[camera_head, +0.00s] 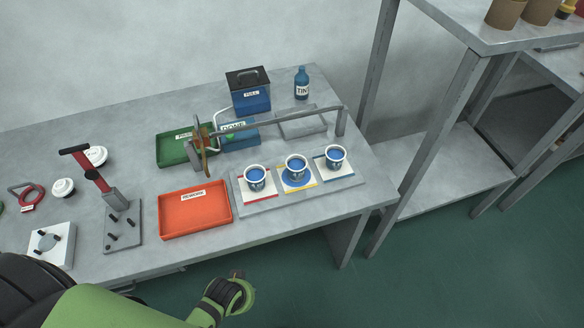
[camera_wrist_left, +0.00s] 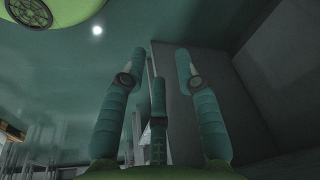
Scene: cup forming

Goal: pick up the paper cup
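Three white paper cups with blue inside stand upright on a grey tray (camera_head: 345,182): the left cup (camera_head: 256,177) on a red-edged card, the middle cup (camera_head: 296,167) on a yellow-edged card, the right cup (camera_head: 336,157) on a blue-edged card. My left gripper (camera_head: 240,293) is below and in front of the table's front edge, well apart from the cups. In the left wrist view its fingers (camera_wrist_left: 160,62) are spread with nothing between them. No cup shows in that view. My right gripper is not in view.
An orange tray (camera_head: 162,221) lies left of the cups; a green tray (camera_head: 161,151) and a blue tray (camera_head: 250,142) are behind. A grey bar (camera_head: 290,118) spans behind the cups. A lever press (camera_head: 110,198) stands left. A shelf (camera_head: 480,30) rises at right, with brown cups (camera_head: 505,12).

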